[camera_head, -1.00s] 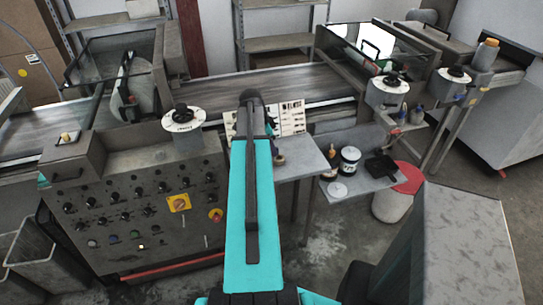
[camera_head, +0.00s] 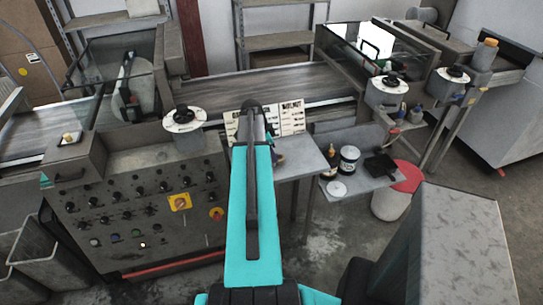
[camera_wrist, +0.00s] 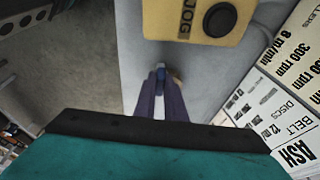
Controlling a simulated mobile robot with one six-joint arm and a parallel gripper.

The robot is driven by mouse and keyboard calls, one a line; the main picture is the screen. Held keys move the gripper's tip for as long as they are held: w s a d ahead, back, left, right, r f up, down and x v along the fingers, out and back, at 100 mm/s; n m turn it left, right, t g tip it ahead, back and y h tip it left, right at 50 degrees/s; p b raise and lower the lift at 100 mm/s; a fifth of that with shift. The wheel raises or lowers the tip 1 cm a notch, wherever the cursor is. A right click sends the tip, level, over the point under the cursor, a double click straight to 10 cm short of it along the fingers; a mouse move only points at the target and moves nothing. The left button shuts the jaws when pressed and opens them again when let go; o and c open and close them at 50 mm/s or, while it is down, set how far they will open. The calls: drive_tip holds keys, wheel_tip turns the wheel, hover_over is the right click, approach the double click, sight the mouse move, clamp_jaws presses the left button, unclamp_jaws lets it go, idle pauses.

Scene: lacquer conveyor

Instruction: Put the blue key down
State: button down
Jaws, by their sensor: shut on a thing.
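In the wrist view, my gripper (camera_wrist: 160,100) has its two fingers close together, shut on the blue key (camera_wrist: 160,74). Only a small blue part of the key shows between the fingertips. The fingertips point at a grey surface, just short of a yellow box marked JOG (camera_wrist: 200,20) with a black button. I cannot tell whether the key touches the surface. In the head view, my arm hides most of the gripper and the key, above the small grey table (camera_head: 305,163) in front of the conveyor.
Printed signs (camera_head: 291,117) stand at the table's back; they also show on the right of the wrist view (camera_wrist: 285,100). A lower shelf to the right holds a dark jar (camera_head: 349,158) and a black tray (camera_head: 382,165). The control cabinet (camera_head: 135,210) stands to the left.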

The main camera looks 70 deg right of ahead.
drive_tip(key=c, duration=1.8)
unclamp_jaws()
drive_tip(key=shift+f, duration=0.1)
drive_tip(key=shift+r, duration=0.2)
drive_tip(key=shift+b+v, duration=1.8)
drive_tip(key=shift+v, duration=4.15)
drive_tip(key=shift+f, duration=0.1)
